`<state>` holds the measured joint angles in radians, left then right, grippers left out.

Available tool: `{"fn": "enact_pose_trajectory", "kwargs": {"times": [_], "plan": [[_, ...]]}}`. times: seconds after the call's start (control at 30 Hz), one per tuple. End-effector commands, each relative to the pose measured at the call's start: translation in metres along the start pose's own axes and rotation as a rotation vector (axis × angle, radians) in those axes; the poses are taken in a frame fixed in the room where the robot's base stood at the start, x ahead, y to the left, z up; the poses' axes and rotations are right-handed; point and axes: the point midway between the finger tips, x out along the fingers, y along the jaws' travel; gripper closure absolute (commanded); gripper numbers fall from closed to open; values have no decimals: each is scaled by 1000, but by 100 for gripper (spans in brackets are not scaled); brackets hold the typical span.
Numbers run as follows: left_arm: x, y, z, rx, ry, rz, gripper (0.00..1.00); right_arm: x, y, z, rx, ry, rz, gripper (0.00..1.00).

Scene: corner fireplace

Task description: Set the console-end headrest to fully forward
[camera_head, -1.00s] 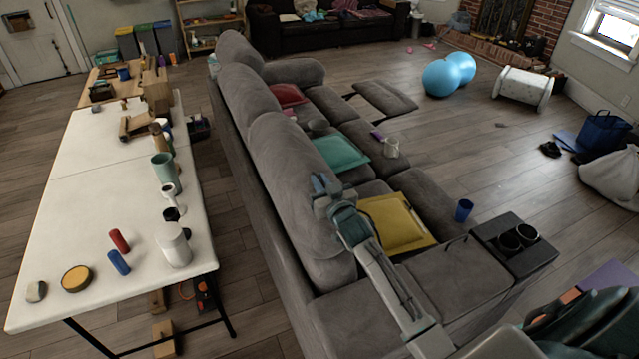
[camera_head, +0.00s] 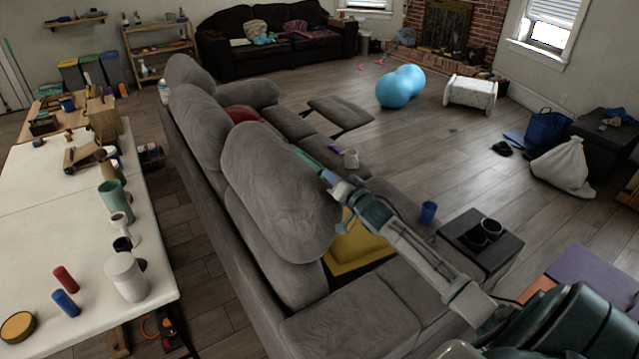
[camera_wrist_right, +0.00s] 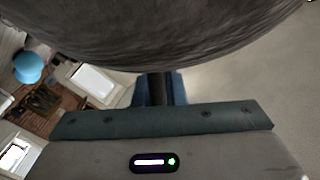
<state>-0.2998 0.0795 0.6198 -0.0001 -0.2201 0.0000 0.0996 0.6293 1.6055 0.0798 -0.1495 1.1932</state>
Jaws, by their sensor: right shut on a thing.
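The console-end headrest (camera_head: 280,185) is the large grey padded one on the nearest part of the sofa back. It leans forward over the seat, out from the backrest (camera_head: 275,240) below it. My right gripper (camera_head: 334,186) is at its front edge and shut on it. My right arm reaches there from the lower right. In the right wrist view the headrest's grey fabric (camera_wrist_right: 165,35) fills the top, just beyond the gripper's fingers (camera_wrist_right: 160,88). The exact contact is hidden. My left gripper is not in view.
A console (camera_head: 505,247) with cup holders and a blue cup (camera_head: 428,212) are at the sofa's near right. A yellow cushion (camera_head: 355,248) lies under my arm. A white table (camera_head: 60,235) with several items runs along the left. The floor beyond the sofa is mostly open.

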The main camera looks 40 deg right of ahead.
Motion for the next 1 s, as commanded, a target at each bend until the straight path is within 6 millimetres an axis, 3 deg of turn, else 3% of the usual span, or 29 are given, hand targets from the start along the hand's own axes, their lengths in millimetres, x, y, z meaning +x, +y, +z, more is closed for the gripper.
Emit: {"fn": "enact_pose_trajectory", "kwargs": {"times": [0.2,0.67,0.7,0.8,1.0], "plan": [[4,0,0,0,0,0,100,0,14,-3,54,1,-1,100],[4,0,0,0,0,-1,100,0,18,-4,67,0,1,100],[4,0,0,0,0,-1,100,0,18,-4,67,0,1,83],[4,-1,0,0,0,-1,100,0,18,-4,67,0,1,68],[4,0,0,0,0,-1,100,0,18,-3,67,0,0,68]]}}
